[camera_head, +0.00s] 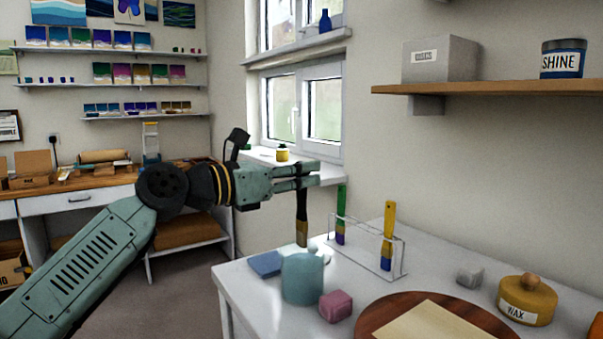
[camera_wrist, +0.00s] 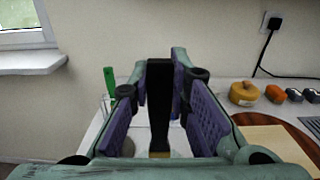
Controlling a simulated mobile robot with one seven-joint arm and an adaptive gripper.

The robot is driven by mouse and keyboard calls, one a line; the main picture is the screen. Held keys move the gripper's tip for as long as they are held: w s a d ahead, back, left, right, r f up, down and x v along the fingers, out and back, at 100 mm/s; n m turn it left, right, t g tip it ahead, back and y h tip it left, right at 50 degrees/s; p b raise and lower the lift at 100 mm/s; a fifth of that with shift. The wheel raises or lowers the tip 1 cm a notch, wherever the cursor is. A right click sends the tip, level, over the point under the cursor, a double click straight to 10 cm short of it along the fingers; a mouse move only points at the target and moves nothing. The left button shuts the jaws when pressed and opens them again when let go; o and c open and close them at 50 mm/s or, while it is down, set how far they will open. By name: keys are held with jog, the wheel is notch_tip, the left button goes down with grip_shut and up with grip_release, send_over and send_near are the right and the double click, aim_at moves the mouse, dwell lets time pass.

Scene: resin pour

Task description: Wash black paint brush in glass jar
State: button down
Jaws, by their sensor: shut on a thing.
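My gripper (camera_head: 304,177) is shut on a black paint brush (camera_head: 301,207), which hangs upright with its tan bristle end down. The brush also stands between the finger pads in the wrist view (camera_wrist: 159,105). A pale blue-green glass jar (camera_head: 302,280) stands on the white table under the brush. The brush's lower end shows at the jar's rim; I cannot tell whether it is inside, above or behind the rim. In the wrist view my fingers mostly hide the jar.
Right of the jar a clear rack (camera_head: 366,246) holds a green brush (camera_head: 341,212) and a yellow brush (camera_head: 389,235). A blue block (camera_head: 266,264) and a pink block (camera_head: 336,306) lie close to the jar. A wax pot (camera_head: 527,300) and a round wooden board (camera_head: 379,312) are farther right.

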jog(key=shift+r+p, duration=1.85)
jog(key=shift+r, duration=1.15)
jog(key=shift+a, duration=0.1)
